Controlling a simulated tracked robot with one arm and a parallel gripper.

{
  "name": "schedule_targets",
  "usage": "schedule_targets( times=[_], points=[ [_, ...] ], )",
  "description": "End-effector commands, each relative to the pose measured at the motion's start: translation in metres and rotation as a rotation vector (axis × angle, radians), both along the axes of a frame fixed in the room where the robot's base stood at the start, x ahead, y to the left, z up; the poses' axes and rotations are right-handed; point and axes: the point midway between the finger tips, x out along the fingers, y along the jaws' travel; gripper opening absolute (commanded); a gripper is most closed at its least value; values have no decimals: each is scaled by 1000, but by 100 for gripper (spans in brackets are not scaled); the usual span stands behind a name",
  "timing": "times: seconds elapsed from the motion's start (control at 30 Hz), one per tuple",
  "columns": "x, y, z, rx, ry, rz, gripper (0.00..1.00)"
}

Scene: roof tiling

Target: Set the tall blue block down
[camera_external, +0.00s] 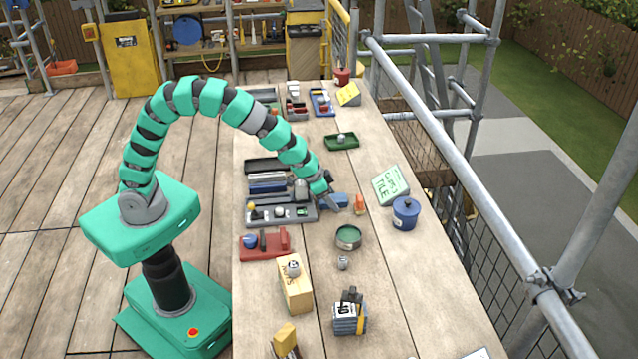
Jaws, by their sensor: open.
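A blue block (341,200) is on the table just right of my gripper, partly hidden by its fingers. I cannot tell whether it stands upright or lies flat, or whether the fingers touch it. My gripper (333,207) is open and points down and to the right at the end of the green arm, low over the middle of the table.
A small orange item (360,204) is right of the block. A round green dish (348,237) is in front. Trays with parts, including a grey one (262,214), line the left.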

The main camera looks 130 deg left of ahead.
Motion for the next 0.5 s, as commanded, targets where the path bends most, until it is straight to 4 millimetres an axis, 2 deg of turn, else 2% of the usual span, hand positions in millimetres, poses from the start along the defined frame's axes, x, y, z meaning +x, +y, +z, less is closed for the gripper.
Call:
schedule_targets(
  times=[0.17,0.2,0.37,0.5],
  points=[
    [0,0,0,1,-1,0,71],
    [0,0,0,1,-1,0,68],
    [0,0,0,0,0,0,24],
    [0,0,0,0,0,0,18]
  ],
)
